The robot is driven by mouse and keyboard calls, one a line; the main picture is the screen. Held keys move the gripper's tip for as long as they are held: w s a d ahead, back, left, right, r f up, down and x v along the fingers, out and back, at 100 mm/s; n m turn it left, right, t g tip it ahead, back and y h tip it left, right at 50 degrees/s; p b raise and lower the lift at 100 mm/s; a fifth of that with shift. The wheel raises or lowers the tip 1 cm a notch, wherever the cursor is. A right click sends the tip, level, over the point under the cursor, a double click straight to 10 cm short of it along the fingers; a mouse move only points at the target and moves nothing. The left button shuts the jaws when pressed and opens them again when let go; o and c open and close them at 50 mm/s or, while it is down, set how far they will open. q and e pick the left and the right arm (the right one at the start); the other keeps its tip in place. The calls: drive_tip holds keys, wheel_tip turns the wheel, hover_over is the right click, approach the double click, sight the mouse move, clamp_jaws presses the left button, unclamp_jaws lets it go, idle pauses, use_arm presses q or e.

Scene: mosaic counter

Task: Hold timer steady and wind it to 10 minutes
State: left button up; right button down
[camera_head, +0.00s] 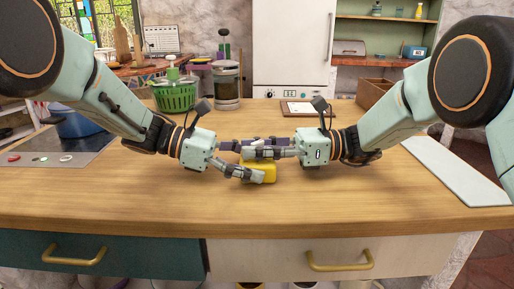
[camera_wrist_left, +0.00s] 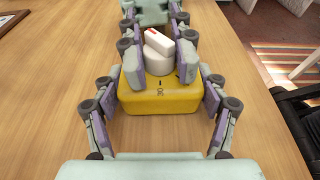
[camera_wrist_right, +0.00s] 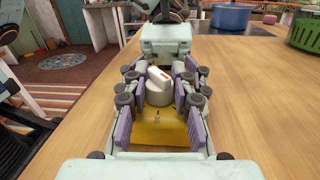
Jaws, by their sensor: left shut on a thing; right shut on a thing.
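The timer has a yellow block body (camera_head: 265,172) and stands on the wooden counter between my two grippers. Its white round dial with a raised white grip bar and a small red mark (camera_wrist_left: 159,42) is on top; the dial also shows in the right wrist view (camera_wrist_right: 159,84). My left gripper (camera_wrist_left: 160,100) is shut on the yellow body, one finger on each side. My right gripper (camera_wrist_right: 160,88) is shut on the white dial from the other side. In the head view the fingers hide most of the timer. I cannot read any minute scale.
A green basket (camera_head: 175,97), a tall jar (camera_head: 227,86) and a blue pot (camera_head: 80,123) stand behind on the left. A framed card (camera_head: 305,108) lies behind the grippers. A white board (camera_head: 455,168) lies at the right. The counter front is clear.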

drive_tip(key=shift+m+t, duration=0.4)
drive_tip(key=shift+t, duration=0.2)
drive_tip(key=m+t, duration=0.1)
drive_tip(key=t, duration=0.1)
drive_tip(key=m+t, duration=0.2)
drive_tip(key=t, duration=0.1)
drive_tip(key=shift+s+r+h, duration=0.1)
drive_tip(key=shift+h, duration=0.2)
drive_tip(key=shift+a+m+t+h, duration=0.1)
drive_tip(key=shift+m+t+h, duration=0.9)
drive_tip(key=shift+m+t, duration=1)
drive_tip(key=shift+t, duration=0.7)
drive_tip(key=c, duration=1.1)
unclamp_jaws()
drive_tip(key=shift+v, duration=6.05)
drive_tip(key=shift+o, duration=0.2)
